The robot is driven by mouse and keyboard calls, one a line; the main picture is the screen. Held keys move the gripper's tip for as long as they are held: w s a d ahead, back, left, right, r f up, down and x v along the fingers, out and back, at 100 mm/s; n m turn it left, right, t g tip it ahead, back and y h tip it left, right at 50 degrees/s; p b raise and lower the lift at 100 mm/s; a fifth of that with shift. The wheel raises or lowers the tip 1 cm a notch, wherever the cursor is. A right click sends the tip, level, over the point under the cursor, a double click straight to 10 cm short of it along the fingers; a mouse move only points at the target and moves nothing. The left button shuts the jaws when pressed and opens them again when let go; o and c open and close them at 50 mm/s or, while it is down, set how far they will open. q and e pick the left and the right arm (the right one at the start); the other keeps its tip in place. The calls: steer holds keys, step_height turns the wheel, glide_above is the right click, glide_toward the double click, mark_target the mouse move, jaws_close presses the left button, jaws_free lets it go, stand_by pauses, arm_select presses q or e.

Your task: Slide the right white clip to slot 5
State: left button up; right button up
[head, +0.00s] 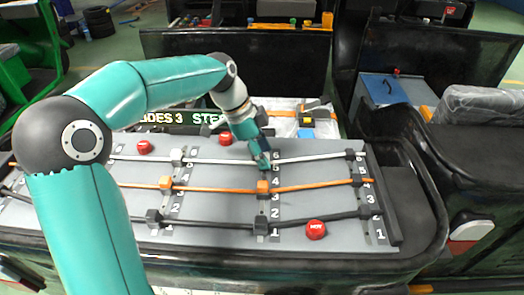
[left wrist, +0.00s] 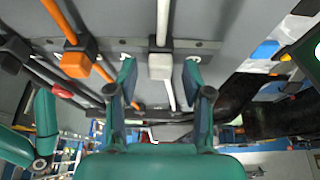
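In the left wrist view the right white clip (left wrist: 160,65) sits on a white rod over a grey numbered strip. My left gripper (left wrist: 159,70) is open, with one fingertip on each side of this clip and a gap at both sides. In the head view my left gripper (head: 265,165) reaches down to the white rod (head: 312,157) at the middle strip, near numbers 5 and 6. It hides the clip there, so its exact slot cannot be told. The left white clip (head: 177,155) sits on the same rod. My right gripper is not in view.
An orange clip (head: 263,186) and a black clip (head: 260,221) sit on nearer rods of the grey board (head: 215,205). Red buttons (head: 316,230) stand on the board. A dark end block (head: 351,154) is at the white rod's right end. A black panel (head: 220,55) stands behind.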

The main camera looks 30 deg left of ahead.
arm_select(q)
steer(key=v, duration=1.1)
steer(key=shift+a+r, duration=0.2)
steer(key=shift+r, duration=0.15)
steer(key=shift+s, duration=0.1)
